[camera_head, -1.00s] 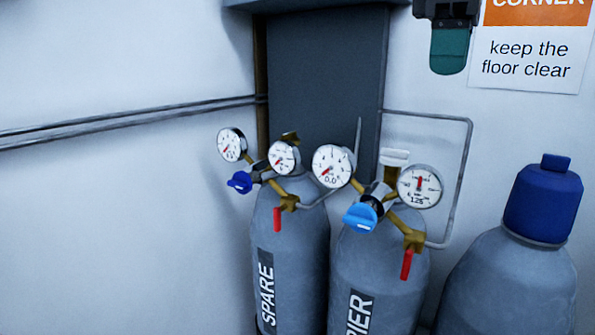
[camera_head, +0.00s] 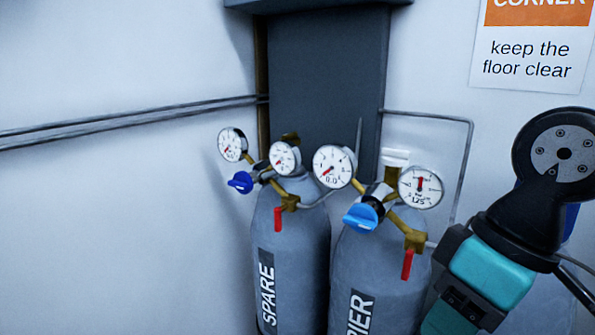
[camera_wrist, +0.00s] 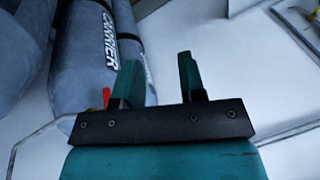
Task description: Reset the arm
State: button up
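My gripper (camera_wrist: 159,65) shows in the wrist view with its two teal fingers apart and nothing held between them. A grey cylinder marked CARRIER (camera_wrist: 88,50) lies beyond it to the left, appearing tilted in that view. In the head view my arm is at the right, with a black round joint and a teal section, in front of the cylinder at the far right. I cannot make out the fingertips in the head view.
The SPARE cylinder (camera_head: 290,265) and the carrier cylinder (camera_head: 385,265), its label partly cut off, stand side by side. They carry gauges, blue knobs and red levers. A wall sign (camera_head: 530,60) reads "keep the floor clear". Wall pipes (camera_head: 130,118) run left.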

notch_tip(320, 180, down, 10)
jog(key=s+b, duration=0.2)
jog(key=b, duration=0.6)
jog(key=shift+s+a+m+y, duration=0.2)
jog(key=shift+s+m+y, duration=0.1)
jog(key=shift+s, duration=0.05)
